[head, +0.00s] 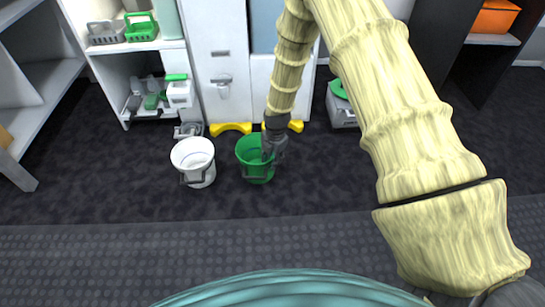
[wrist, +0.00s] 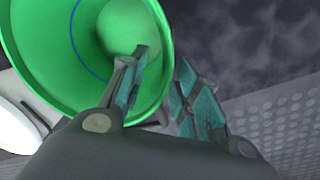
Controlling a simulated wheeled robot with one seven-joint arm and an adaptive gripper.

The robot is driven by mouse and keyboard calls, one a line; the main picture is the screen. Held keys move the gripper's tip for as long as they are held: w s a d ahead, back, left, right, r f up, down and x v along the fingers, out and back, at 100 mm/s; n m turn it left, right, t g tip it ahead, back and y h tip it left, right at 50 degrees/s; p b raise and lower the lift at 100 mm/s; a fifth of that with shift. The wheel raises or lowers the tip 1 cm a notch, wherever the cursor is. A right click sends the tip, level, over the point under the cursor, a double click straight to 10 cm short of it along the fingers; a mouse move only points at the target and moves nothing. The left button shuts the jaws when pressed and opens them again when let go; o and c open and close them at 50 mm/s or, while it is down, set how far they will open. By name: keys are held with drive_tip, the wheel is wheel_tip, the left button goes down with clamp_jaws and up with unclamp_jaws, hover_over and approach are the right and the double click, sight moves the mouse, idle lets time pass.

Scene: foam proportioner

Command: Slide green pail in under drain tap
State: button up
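The green pail (head: 255,172) stands upright on the dark floor in front of the white cabinet, to the right of a white pail. My gripper (head: 274,146) is at the right side of its rim. In the wrist view, one finger lies over the inside of the green pail (wrist: 40,50) and the other is outside. The fingertips of my gripper (wrist: 163,65) are apart, with the rim between them and gaps visible. A grey tap-like fitting (head: 222,84) is on the cabinet front, left of and above the green pail; I cannot tell surely that it is the drain tap.
The white pail (head: 195,165) stands close on the left; its edge shows in the wrist view (wrist: 15,130). Yellow feet (head: 231,128) stick out under the cabinet. A grey box with a green top (head: 340,103) is at right. The floor in front is clear.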

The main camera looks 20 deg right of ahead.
drive_tip(key=shift+f, duration=0.1)
clamp_jaws()
idle(0.3)
